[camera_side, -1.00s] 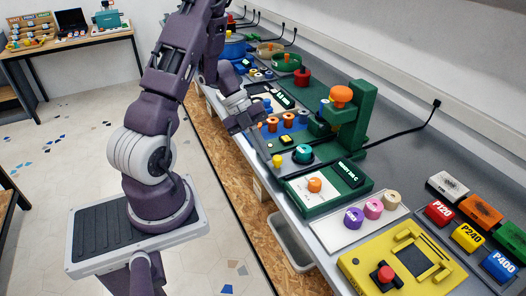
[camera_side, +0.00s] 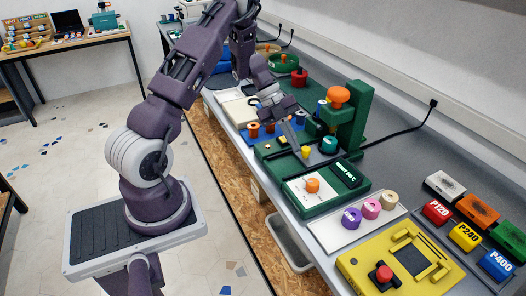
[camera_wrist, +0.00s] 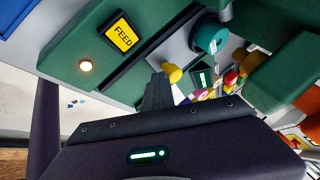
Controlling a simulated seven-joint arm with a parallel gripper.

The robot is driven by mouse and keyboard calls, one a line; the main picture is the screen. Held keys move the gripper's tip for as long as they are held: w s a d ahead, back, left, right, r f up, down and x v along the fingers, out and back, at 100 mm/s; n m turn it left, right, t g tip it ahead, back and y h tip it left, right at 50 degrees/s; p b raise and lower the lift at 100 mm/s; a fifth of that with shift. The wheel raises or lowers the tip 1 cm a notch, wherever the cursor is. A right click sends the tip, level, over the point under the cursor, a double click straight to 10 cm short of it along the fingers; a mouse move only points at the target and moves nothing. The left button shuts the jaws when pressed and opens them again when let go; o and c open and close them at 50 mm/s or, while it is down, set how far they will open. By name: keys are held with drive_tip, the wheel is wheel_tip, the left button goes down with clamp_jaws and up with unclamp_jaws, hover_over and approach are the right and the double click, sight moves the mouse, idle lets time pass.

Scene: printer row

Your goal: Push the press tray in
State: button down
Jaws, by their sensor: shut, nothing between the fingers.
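The green press (camera_side: 352,125) has an orange knob on top. Its grey press tray (camera_side: 318,157) carries a teal cylinder (camera_side: 329,145) and has a yellow knob (camera_side: 306,152) at its near left end. In the side view the teal cylinder is close to the press column; whether it is right under the ram, I cannot tell. My gripper (camera_side: 299,147) is shut and empty, its tips low beside the yellow knob. In the wrist view my fingers (camera_wrist: 159,90) are close against the yellow knob (camera_wrist: 172,73); contact itself is unclear. The teal cylinder (camera_wrist: 208,37) stands beyond it.
A yellow FEED button (camera_wrist: 122,35) and a lit lamp (camera_wrist: 85,66) are on the green base. A blue tray (camera_side: 262,134) with orange pieces lies to the left.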

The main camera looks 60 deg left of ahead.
drive_tip(key=shift+s+a+r, duration=0.1)
drive_tip(key=shift+s+a, duration=0.3)
drive_tip(key=shift+s, duration=0.25)
drive_tip(key=shift+s+a, duration=0.35)
drive_tip(key=shift+s, duration=0.25)
drive_tip(key=s+v, duration=0.1)
drive_tip(key=v, duration=0.9)
drive_tip(key=s+d+r+m+g+y, duration=0.1)
drive_tip(key=s+d+r+m, duration=0.1)
drive_tip(key=d+r+m, duration=1.05)
drive_tip(key=s+d+r+n+t+y, duration=0.1)
drive_tip(key=s+d+n, duration=0.4)
drive_tip(key=n, duration=1.2)
drive_tip(key=s+d+r+n+t+y, duration=0.1)
drive_tip(key=s+d+n+y, duration=0.3)
drive_tip(key=s+n, duration=0.6)
drive_tip(key=d+n+t, duration=0.1)
drive_tip(key=d+n, duration=0.1)
drive_tip(key=n, duration=0.5)
drive_tip(key=shift+s+d+n+t+y, duration=0.3)
drive_tip(key=shift+s+d+n, duration=0.05)
drive_tip(key=shift+s, duration=0.05)
